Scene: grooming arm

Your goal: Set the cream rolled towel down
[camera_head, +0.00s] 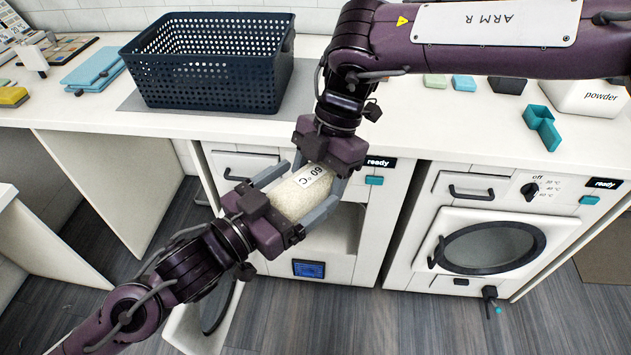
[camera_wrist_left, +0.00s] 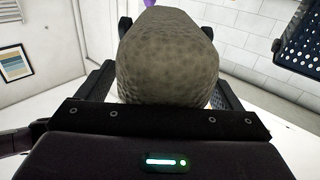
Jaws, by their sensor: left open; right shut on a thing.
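The cream rolled towel (camera_head: 296,198) is held in the air in front of the counter, with a white "60 °C" label on it. My right gripper (camera_head: 320,172) comes down from above and is shut on the towel's upper end. My left gripper (camera_head: 292,190) comes from the lower left, with its open fingers on either side of the towel's lower part. In the left wrist view the towel (camera_wrist_left: 168,60) looks darker and fills the space between the left fingers. Whether those fingers touch it cannot be told.
A dark blue perforated basket (camera_head: 205,85) stands on the white counter (camera_head: 420,125), behind the grippers. Teal cloths (camera_head: 93,70) lie left of it. A powder box (camera_head: 590,97) and a teal holder (camera_head: 541,127) stand at right.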

